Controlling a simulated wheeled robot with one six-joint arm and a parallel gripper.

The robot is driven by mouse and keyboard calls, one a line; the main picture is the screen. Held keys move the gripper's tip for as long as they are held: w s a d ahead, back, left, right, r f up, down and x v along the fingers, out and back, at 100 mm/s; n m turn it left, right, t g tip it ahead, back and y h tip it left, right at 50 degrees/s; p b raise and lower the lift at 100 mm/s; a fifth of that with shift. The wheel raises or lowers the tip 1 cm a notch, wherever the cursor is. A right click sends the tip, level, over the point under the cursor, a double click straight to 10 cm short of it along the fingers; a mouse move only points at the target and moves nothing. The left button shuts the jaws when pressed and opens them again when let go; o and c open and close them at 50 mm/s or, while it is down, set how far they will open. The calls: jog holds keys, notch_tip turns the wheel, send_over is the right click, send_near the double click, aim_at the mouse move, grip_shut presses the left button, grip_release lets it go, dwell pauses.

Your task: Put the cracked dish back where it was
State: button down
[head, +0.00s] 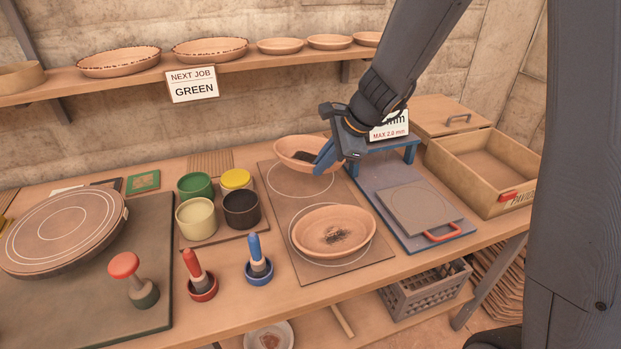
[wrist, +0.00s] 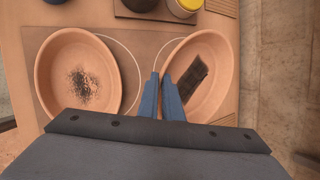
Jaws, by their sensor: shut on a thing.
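Two clay dishes show at the mat. The back dish (head: 290,150) has a dark rectangular patch inside, and also shows at right in the wrist view (wrist: 216,104). My gripper (head: 325,157) is shut on its near-right rim; the fingers (wrist: 162,98) show in the wrist view. This dish appears raised or set back from the rear ring (head: 300,193), whose front part is bare. The front dish (head: 358,222) rests over the front ring with dark speckles inside, and shows at left in the wrist view (wrist: 56,75). I cannot make out a crack in either.
The mat (head: 277,233) has paint pots (head: 196,219) to its left and a blue press (head: 450,232) with a plate to its right. A wooden box (head: 460,182) is far right. A shelf (head: 120,86) holds several dishes behind.

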notch_tip(320, 180, down, 10)
jog(key=shift+r+b, duration=0.1)
jog(key=shift+b, duration=0.4)
jog(key=c, duration=2.3)
grip_release()
jog(key=shift+o, duration=0.4)
jog(key=v, duration=1.2)
jog(key=s+d+f+n+g+h, duration=0.1)
jog(key=s+d+n, duration=0.3)
jog(key=s+n, duration=0.4)
jog(key=s+d+f+n+g+h, duration=0.1)
jog(key=s+d+n+h, duration=0.3)
jog(key=s+n, duration=0.4)
jog(key=shift+s+f, duration=0.2)
jog(key=shift+f, duration=0.1)
